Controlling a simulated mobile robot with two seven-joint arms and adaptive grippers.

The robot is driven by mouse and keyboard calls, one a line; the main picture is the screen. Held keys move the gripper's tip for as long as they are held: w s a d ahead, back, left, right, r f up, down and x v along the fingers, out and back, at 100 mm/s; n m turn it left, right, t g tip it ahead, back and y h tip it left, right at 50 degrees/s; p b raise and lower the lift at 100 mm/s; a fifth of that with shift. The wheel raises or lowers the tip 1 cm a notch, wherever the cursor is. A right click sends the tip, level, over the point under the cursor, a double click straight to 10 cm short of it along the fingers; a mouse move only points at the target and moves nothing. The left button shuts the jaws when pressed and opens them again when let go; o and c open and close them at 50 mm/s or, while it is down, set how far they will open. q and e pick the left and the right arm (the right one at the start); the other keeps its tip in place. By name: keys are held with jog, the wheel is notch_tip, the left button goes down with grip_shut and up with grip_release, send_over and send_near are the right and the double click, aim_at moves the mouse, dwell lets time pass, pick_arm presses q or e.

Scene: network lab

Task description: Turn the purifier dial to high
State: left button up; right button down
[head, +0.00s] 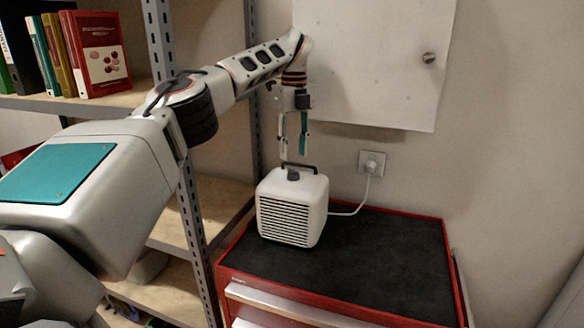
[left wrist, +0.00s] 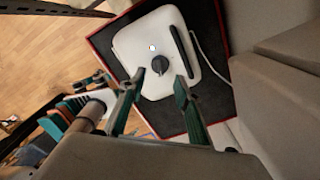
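The white purifier (head: 291,214) stands upright on a black-topped red cabinet, its slatted grille facing front. Its dark dial (head: 293,175) is on top, beside a black carry handle (head: 299,166). My left gripper (head: 294,152) points down just above the purifier, its two fingers apart and empty. In the left wrist view the dial (left wrist: 160,64) shows between and beyond the open fingertips (left wrist: 159,82), with a small pale spot beside it. I cannot tell from these views how small the gap above the dial is. My right gripper is not in view.
The cabinet top (head: 385,255) is clear to the purifier's right. A white cord runs from the purifier to a wall outlet (head: 371,162). A metal shelf with books (head: 97,52) stands at left. A pale wall panel (head: 375,60) hangs behind my left arm.

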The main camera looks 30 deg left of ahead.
aim_at(293, 171)
pick_arm(q)
jog(key=shift+f, duration=3.2)
jog(key=c, duration=0.8)
